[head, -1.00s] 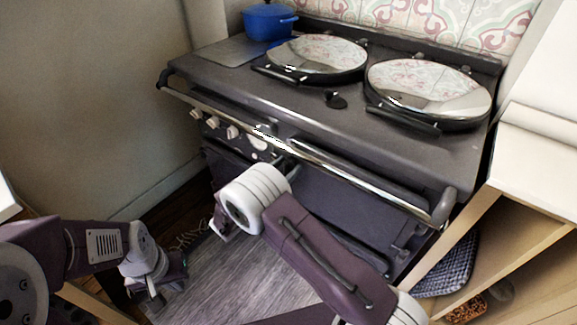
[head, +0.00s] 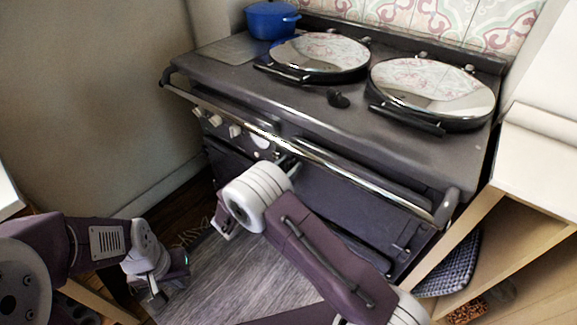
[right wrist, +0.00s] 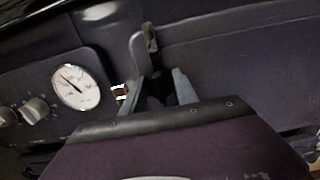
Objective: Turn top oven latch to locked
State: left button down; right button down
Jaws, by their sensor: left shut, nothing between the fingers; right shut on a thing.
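The range cooker (head: 400,150) has a dark top oven door beneath a long chrome rail. My right gripper (right wrist: 161,88) is at the left edge of that door, right of the gauge. It is shut on the dark top oven latch (right wrist: 139,55), whose upright part rises above the fingers; its lower part is mostly hidden by them. In the head view my right wrist hides the latch and most of that gripper. My left gripper (head: 155,294) is shut and empty, low at the left above the floor.
The chrome rail (head: 330,158) runs across the cooker's front, close above my right wrist. A round white gauge (right wrist: 76,87) and knobs (right wrist: 35,109) are left of the latch. A wooden shelf unit (head: 530,215) stands at right. Grey floor is open in front.

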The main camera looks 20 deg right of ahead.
dwell(0.7)
jog(key=shift+d+r+n+p, duration=0.1)
jog(key=shift+n+p, duration=0.4)
jog(key=shift+p, duration=0.25)
jog(key=n+p, duration=0.3)
jog(key=shift+p, duration=0.3)
jog(key=n+p, duration=0.2)
jog(key=n, duration=0.1)
jog(key=shift+n, duration=0.4)
jog(key=n+p, duration=0.2)
jog(key=n, duration=0.2)
jog(key=shift+n, duration=0.3)
jog(key=n, duration=0.1)
jog(key=n+p, duration=0.1)
jog(key=n, duration=0.3)
jog(key=shift+f, duration=0.25)
jog(key=shift+n, duration=0.4)
jog(key=c, duration=0.9)
grip_release()
jog(key=shift+c, duration=0.2)
